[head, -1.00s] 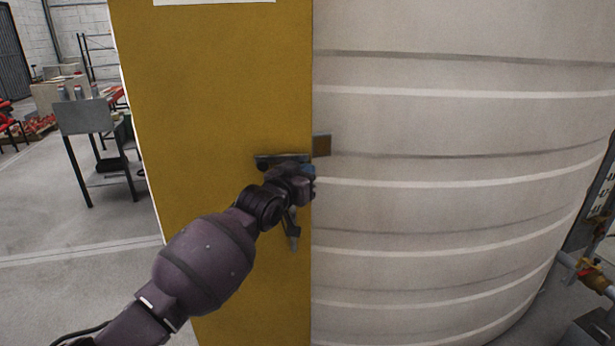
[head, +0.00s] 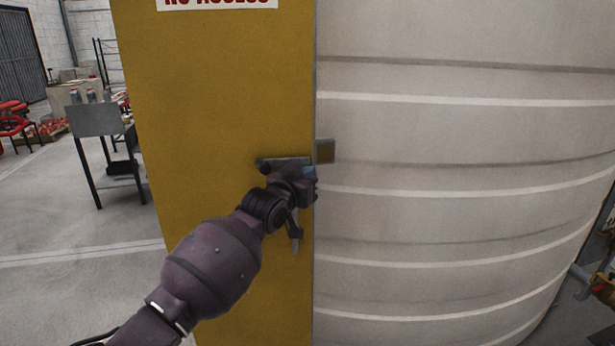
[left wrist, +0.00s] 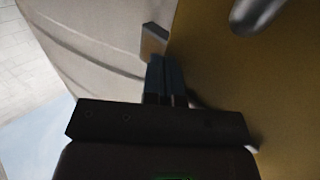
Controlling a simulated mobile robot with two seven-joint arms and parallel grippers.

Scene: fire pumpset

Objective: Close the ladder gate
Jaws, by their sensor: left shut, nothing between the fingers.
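The yellow ladder gate (head: 215,95) stands upright in the middle of the head view, with a sign reading "NO ACCESS" (head: 218,3) at its top. A grey latch handle (head: 280,163) is on its face near the right edge. A small square plate (head: 325,151) sticks out past that edge; it also shows in the left wrist view (left wrist: 154,38). My left gripper (head: 309,172) is shut and empty, at the gate's right edge just below the handle. Its blue fingers (left wrist: 165,80) lie close to the gate face; contact cannot be told. My right gripper is out of view.
A large pale ribbed tank (head: 450,130) fills the right side behind the gate. A grey metal stand (head: 103,140) is at the left on open concrete floor (head: 60,220). Pipework (head: 597,282) shows at the far right.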

